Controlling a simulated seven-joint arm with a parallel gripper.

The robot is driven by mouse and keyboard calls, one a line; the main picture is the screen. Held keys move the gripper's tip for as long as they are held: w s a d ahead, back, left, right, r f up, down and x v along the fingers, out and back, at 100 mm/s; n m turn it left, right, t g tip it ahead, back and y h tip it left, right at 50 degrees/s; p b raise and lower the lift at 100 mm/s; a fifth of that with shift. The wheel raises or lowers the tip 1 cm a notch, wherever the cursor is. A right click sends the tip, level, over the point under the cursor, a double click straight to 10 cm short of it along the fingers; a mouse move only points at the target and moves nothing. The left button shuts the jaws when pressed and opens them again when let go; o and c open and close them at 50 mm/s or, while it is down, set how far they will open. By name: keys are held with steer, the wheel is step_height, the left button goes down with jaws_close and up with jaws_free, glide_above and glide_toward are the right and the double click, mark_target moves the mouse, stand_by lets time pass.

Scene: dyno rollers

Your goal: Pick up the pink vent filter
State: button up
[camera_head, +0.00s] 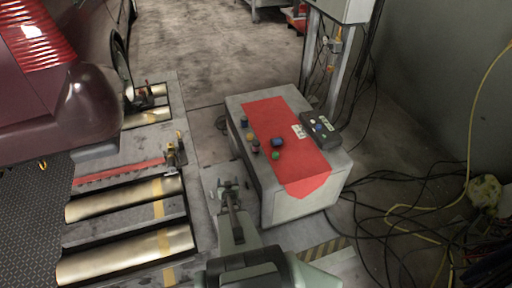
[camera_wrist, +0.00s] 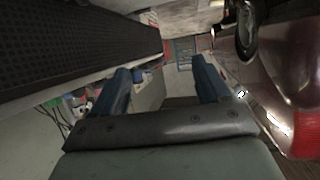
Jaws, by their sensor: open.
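I cannot make out a pink vent filter for sure in either view. In the head view, several small coloured items lie on the left part of the cabinet top. They include a blue one (camera_head: 277,142), a green one (camera_head: 276,155) and a dark reddish one (camera_head: 255,146), too small to name. My gripper (camera_wrist: 161,88) shows in the wrist view with its two blue fingers spread apart and nothing between them. In the head view my arm comes up from the bottom, in front of and left of the cabinet.
The grey cabinet (camera_head: 309,203) has a red cover (camera_head: 270,118) and a black control box (camera_head: 321,129) on top. A dark red car (camera_head: 45,105) and metal rollers (camera_head: 125,251) are on the left. Cables (camera_head: 400,210) tangle on the right floor.

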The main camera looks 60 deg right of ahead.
mark_target(256, 147)
steer(key=s+d+r+m+g+h, duration=0.25)
steer(key=s+d+r+h, duration=0.35)
steer(key=s+d, duration=0.35)
steer(key=shift+m+t, duration=0.25)
steer(key=shift+t, duration=0.1)
steer(key=x, duration=0.9)
steer(key=shift+d+r, duration=0.15)
steer(key=shift+d, duration=0.1)
steer(key=shift+w+x, duration=0.2)
steer(key=shift+x, duration=1.1)
steer(key=shift+w+x, duration=0.25)
steer(key=shift+x, duration=1)
steer(key=shift+a, duration=0.2)
steer(key=c, duration=1.1)
steer(key=shift+o, duration=0.2)
